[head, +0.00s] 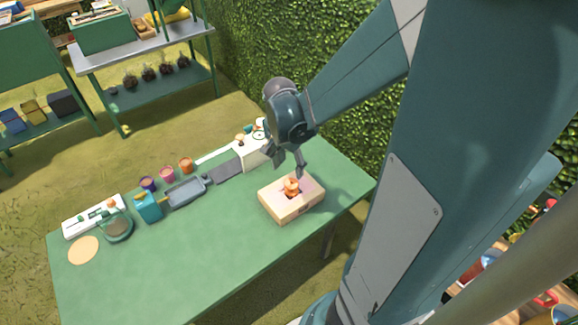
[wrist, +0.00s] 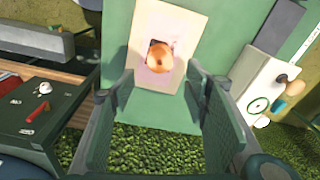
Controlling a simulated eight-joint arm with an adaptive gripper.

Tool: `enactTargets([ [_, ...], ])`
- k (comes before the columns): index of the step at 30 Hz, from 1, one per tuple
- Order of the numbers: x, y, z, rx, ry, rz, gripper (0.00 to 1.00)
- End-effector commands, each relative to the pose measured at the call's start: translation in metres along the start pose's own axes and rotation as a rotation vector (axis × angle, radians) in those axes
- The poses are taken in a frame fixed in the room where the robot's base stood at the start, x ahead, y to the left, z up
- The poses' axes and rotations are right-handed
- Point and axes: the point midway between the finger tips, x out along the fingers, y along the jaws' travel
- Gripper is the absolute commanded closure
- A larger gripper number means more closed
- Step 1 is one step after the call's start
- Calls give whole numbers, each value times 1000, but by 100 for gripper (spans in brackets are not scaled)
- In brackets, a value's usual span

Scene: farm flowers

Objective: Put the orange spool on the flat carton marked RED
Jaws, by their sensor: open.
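An orange rounded piece (head: 291,186), which looks like the spool, rests on a flat tan carton (head: 282,213) with a pinkish top near the table's right end. Both show in the wrist view, the orange piece (wrist: 159,58) near the middle of the carton's top (wrist: 183,25). A dark patch, shadow or opening, lies beside the piece. No marking is readable on the carton. My gripper (head: 286,164) is open and empty just above the carton. In the wrist view its fingers (wrist: 160,88) are wide apart, with the orange piece beyond them, not between them.
A white box (head: 250,153) stands behind the carton. Purple, pink and orange pots (head: 186,165), a grey tray (head: 185,191), a blue container (head: 148,207) and a glass-like jar (head: 116,228) line the back left. The front of the green table (head: 200,260) is clear. A hedge (head: 245,60) rises behind.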

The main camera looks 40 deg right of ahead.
Motion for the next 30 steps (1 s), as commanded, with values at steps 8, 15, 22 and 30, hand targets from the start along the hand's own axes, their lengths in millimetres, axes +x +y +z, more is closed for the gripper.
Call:
enactTargets([
  [8,0,0,0,0,0,0,54],
  [15,-2,0,2,-12,2,-5,54],
  [22,-18,-3,12,-88,15,-37,54],
  [30,-52,-8,37,-268,50,-112,54],
])
